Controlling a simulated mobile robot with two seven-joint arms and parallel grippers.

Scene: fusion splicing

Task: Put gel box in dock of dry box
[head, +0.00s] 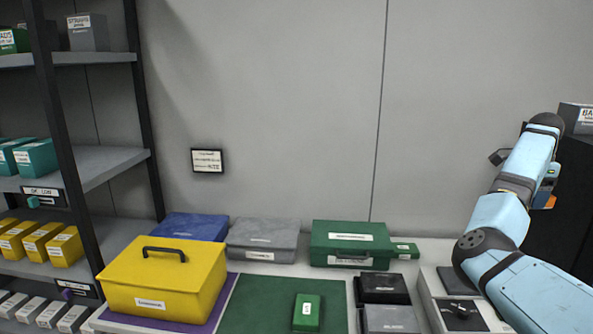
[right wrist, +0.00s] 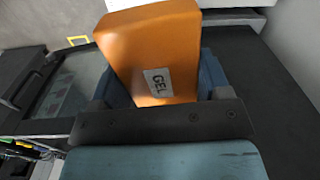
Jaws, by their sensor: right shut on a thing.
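The gel box (right wrist: 150,45) is an orange block with a white label reading GEL, in the right wrist view. In the head view my right arm reaches up at the far right, and a small orange part of the gel box (head: 550,202) shows beside the forearm. The box is held up near a dark unit. I cannot tell which case is the dry box, as the labels are too small to read, and I see no clear dock. My left gripper is out of view.
A yellow handled case (head: 165,279), a blue case (head: 189,227), a grey case (head: 262,238) and a green case (head: 350,243) stand on the bench. A small green box (head: 306,312) lies on a green mat (head: 253,303). Shelves with boxes stand at left.

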